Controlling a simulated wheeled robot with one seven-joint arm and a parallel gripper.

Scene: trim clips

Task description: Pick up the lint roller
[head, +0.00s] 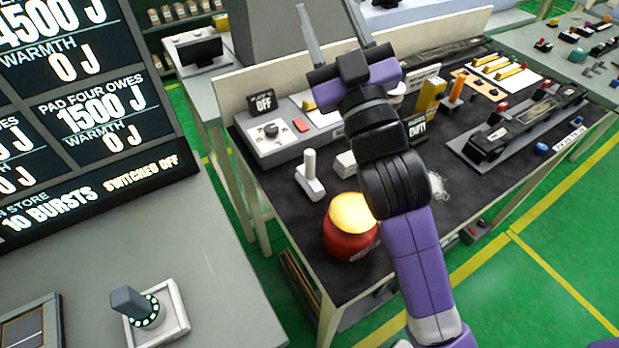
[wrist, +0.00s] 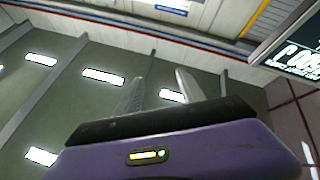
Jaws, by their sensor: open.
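A white upright cylinder on a pale base (head: 310,176) stands on the dark mat of the workbench, left of my arm in the head view. It looks most like the lint roller, but I cannot be sure. My gripper (head: 324,8) is raised high at the top of the head view, fingers spread and pointing up, well away from that white thing. In the wrist view my gripper (wrist: 160,78) is open and empty, with ceiling and wall lamps behind it. The lint roller does not show in the wrist view.
A red jar with a glowing yellow top (head: 350,228) stands at the bench's near edge. A grey control box (head: 278,136) is behind. White fluff (head: 437,186) lies right of my arm.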

